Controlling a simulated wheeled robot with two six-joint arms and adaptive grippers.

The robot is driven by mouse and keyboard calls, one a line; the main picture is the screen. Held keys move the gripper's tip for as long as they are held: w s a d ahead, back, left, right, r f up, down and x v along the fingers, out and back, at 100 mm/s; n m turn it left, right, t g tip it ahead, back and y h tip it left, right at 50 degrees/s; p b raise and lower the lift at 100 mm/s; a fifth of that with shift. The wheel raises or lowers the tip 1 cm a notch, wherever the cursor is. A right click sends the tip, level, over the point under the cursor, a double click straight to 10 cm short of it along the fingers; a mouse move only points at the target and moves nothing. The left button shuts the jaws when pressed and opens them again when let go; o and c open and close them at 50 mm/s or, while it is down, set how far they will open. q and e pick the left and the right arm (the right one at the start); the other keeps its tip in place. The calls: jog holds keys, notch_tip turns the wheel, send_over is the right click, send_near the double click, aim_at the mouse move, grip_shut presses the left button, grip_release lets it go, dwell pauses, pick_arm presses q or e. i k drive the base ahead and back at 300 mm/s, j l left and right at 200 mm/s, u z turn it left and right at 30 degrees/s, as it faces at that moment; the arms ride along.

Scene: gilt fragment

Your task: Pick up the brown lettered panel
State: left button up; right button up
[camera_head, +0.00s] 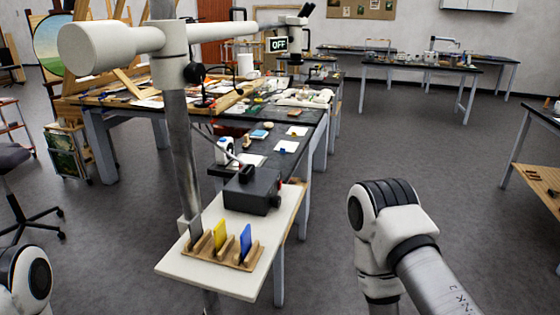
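I cannot make out a brown lettered panel anywhere in this view. A small wooden rack (238,262) stands on a white board in the near middle. It holds a yellow card (220,233), a blue card (246,240) and a dark grey piece at its left end, all upright. Parts of my two arms show at the lower left and lower right. Neither gripper is in view.
A dark box device (252,190) sits on the white board (190,272), behind the rack. Cluttered dark benches (312,120) lie behind. Grey floor (410,150) is clear to the right.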

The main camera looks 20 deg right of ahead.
aim_at(295, 113)
jog(key=i+l+z, duration=0.4)
jog(key=i+l, duration=0.15)
jog(key=l, duration=0.25)
jog(key=i+l+z, duration=0.35)
jog(key=i+l, duration=0.25)
jog(key=i+l+z, duration=0.4)
jog(key=i, duration=0.3)
